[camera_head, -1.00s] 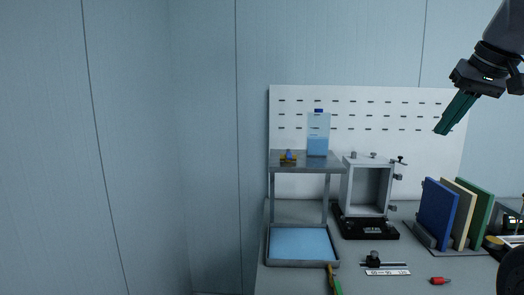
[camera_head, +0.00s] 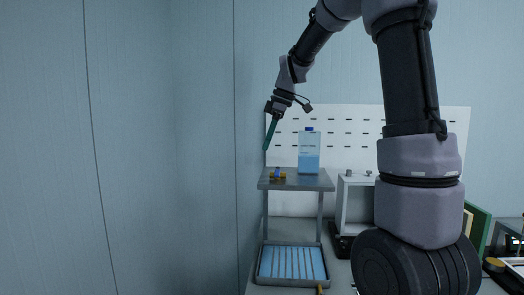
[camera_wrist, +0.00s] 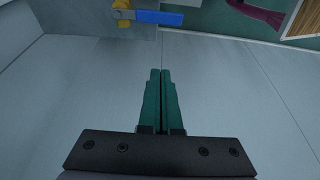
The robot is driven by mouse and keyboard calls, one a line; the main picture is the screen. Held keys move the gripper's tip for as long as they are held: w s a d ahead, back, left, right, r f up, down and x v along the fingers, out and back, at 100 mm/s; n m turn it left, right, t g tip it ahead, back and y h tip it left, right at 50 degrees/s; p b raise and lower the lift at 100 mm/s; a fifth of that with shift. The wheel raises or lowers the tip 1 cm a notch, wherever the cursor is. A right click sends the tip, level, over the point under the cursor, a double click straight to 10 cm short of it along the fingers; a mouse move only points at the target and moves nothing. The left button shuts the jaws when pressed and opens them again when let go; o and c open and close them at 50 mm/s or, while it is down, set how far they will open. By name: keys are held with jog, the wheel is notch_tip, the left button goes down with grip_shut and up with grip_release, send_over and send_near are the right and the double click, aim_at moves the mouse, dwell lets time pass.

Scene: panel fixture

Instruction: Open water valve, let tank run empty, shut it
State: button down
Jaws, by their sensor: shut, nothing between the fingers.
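The water tank (camera_head: 309,155) is a clear bottle with a blue cap, part filled with blue water, standing on a grey shelf (camera_head: 297,186). The valve (camera_head: 278,175), with a yellow body and blue handle, sits left of it. In the wrist view the blue handle (camera_wrist: 158,17) reaches right from the yellow body (camera_wrist: 122,8), at the top edge. My gripper (camera_head: 266,149) has green fingers, shut and empty, pointing down above and slightly left of the valve, apart from it. Its fingers also show in the wrist view (camera_wrist: 160,73). I cannot tell whether water flows.
A grey tray (camera_head: 259,279) with a blue, pale-striped inside lies below the shelf. A grey frame box (camera_head: 341,207) stands right of the shelf. My arm hides much of the right side. A white pegboard (camera_head: 350,125) stands behind. The space left of the shelf is free.

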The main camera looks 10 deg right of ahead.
aim_at(277, 172)
jog(key=s+x, duration=0.1)
jog(key=x, duration=0.8)
jog(key=shift+s+d+r, duration=0.1)
jog(key=shift+d+r, duration=0.05)
jog(key=shift+d, duration=0.85)
jog(key=shift+s+d+r, duration=0.1)
jog(key=shift+d, duration=0.95)
